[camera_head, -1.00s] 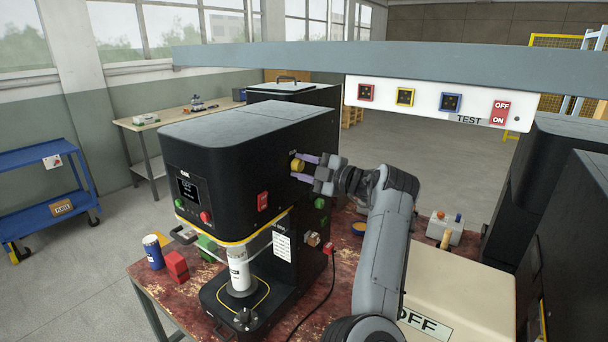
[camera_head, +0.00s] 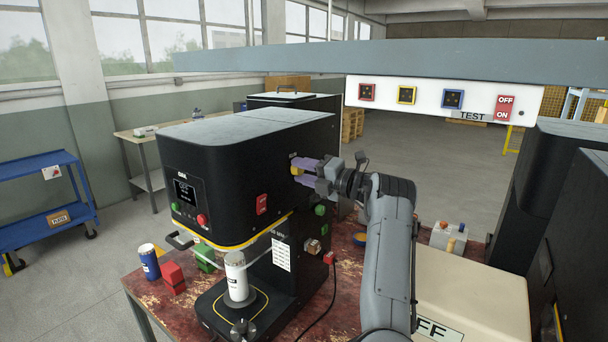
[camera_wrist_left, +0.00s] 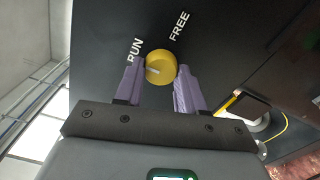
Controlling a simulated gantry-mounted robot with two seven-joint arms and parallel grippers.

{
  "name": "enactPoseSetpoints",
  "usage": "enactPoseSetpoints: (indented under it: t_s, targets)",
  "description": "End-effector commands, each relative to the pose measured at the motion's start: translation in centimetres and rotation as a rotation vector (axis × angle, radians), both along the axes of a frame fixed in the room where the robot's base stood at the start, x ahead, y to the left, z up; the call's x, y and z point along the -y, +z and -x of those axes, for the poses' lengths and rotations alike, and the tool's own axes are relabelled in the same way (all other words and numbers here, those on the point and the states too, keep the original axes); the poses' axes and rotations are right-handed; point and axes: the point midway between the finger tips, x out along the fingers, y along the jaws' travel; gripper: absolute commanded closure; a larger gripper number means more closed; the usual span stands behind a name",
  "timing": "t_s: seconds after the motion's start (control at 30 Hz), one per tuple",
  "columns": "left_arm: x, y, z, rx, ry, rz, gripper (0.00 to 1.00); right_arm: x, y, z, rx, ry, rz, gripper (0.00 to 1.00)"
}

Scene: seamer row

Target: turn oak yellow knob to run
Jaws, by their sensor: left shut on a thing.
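The yellow knob (camera_head: 294,170) is on the side of the black seamer labelled OAK (camera_head: 240,150). My left gripper (camera_head: 299,169) is shut on it, with one purple finger on each side. In the left wrist view the round knob (camera_wrist_left: 162,66) sits between my fingers (camera_wrist_left: 160,76). Its white mark points left, toward the side of the RUN label (camera_wrist_left: 135,49). The FREE label (camera_wrist_left: 179,26) is up and right of the knob. In the head view the fingers hide part of the knob. My right gripper is not in view.
A red switch (camera_head: 262,204) and green buttons (camera_head: 320,210) are on the same seamer. A white can (camera_head: 236,278) stands under its head. A grey beam (camera_head: 420,58) with a switch panel (camera_head: 430,98) crosses above.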

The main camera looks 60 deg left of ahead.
Motion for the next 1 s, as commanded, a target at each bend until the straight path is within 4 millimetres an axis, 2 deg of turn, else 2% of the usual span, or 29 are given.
enactPoseSetpoints:
  t_s: [0.5,0.53,0.67,0.7,1.0]
  targets:
    - [0.04,0.04,-0.04,0.019,-0.001,-0.009,0.91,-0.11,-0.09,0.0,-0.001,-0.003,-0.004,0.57]
    - [0.04,0.04,-0.04,0.019,-0.001,-0.009,0.58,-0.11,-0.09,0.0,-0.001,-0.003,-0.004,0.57]
    - [0.04,0.03,-0.04,0.018,-0.001,-0.008,0.38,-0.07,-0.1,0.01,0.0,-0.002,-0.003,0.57]
    - [0.03,0.02,-0.03,0.018,-0.001,-0.008,0.35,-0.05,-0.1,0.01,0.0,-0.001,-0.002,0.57]
    - [0.15,0.02,-0.09,0.017,-0.001,-0.008,0.35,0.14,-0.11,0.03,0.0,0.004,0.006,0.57]
